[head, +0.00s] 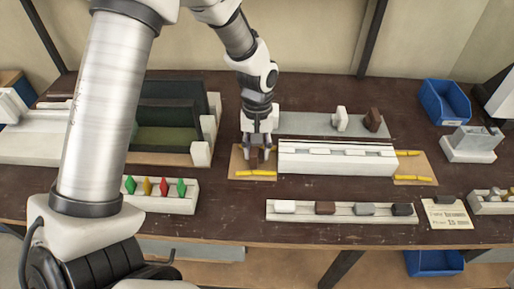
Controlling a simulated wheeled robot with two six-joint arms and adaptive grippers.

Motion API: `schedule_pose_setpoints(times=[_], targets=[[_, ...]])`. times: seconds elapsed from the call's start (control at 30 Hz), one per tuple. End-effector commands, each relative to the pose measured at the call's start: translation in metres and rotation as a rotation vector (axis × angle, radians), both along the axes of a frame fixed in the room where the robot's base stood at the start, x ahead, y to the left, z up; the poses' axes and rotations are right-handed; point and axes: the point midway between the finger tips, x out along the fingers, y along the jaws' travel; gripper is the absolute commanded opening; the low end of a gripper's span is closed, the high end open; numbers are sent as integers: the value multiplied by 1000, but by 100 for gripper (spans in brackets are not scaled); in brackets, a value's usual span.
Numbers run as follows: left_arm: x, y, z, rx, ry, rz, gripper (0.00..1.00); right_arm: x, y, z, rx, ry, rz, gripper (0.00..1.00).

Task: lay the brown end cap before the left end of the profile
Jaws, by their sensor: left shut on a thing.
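The profile (337,163) is a long pale bar lying across the middle of the bench. My left gripper (257,153) points down just off its left end, over a tan pad (240,172). It is shut on a brown end cap (254,159), which is partly hidden by the fingers. The cap is low over the pad; I cannot tell whether it touches it. A yellow strip (257,173) lies on the pad in front of the cap. My right gripper is not in view.
A rack (341,216) in front holds white, brown, grey and black blocks. Another rack (163,205) holds coloured pieces. A grey plate (300,122) behind the profile carries a white and a brown piece. A blue bin (445,100) stands back right.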

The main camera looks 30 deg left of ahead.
Motion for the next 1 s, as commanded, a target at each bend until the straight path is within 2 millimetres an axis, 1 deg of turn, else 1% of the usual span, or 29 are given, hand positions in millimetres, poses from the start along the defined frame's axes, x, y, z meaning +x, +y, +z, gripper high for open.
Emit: schedule_pose_setpoints(times=[0.17, 0.53, 1.0], targets=[[0, 0, 0, 0, 0, 0, 10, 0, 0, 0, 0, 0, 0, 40], [0, 0, 1, 0, 0, 0, 10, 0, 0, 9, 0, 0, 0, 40], [0, 0, 0, 0, 0, 0, 10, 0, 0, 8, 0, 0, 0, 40]])
